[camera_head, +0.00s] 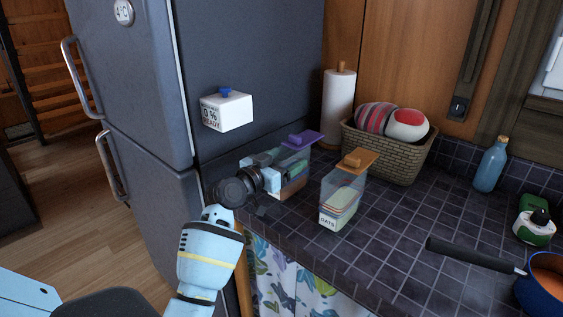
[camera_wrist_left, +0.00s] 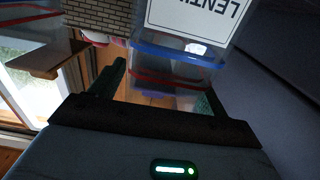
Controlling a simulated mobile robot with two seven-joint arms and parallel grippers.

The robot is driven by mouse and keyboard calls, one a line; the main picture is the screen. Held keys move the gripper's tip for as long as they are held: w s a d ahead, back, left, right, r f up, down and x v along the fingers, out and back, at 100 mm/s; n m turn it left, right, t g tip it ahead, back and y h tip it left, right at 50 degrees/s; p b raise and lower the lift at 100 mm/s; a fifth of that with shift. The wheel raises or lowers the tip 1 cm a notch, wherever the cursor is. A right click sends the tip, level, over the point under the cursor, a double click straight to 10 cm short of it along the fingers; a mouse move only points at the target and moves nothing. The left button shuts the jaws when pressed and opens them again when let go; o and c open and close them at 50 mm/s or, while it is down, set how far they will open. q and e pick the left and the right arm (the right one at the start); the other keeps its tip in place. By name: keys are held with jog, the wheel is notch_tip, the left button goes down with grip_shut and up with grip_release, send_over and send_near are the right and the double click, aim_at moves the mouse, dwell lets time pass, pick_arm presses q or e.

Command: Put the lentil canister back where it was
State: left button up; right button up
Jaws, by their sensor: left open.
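The lentil canister (camera_head: 297,160) is a clear container with a purple lid, upright on the tiled counter (camera_head: 385,228) near the fridge. My left gripper (camera_head: 266,174) is open at its near side and hides part of its body. In the left wrist view, the label (camera_wrist_left: 195,15) reads "LENTI" upside down, and clear walls with blue and red edges show beyond the open fingers (camera_wrist_left: 162,92). I cannot tell whether the fingers touch the canister. My right gripper is not in view.
An oats canister (camera_head: 342,199) with an orange lid stands to the right. Behind are a paper towel roll (camera_head: 338,108) and a basket (camera_head: 388,155). The fridge (camera_head: 255,60) borders the left. A pan (camera_head: 540,283) sits right.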

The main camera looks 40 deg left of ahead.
pick_arm(q)
jog(key=shift+r, duration=0.3)
jog(key=s, duration=1.2)
jog(key=shift+a+f, duration=0.15)
jog(key=shift+a, duration=0.3)
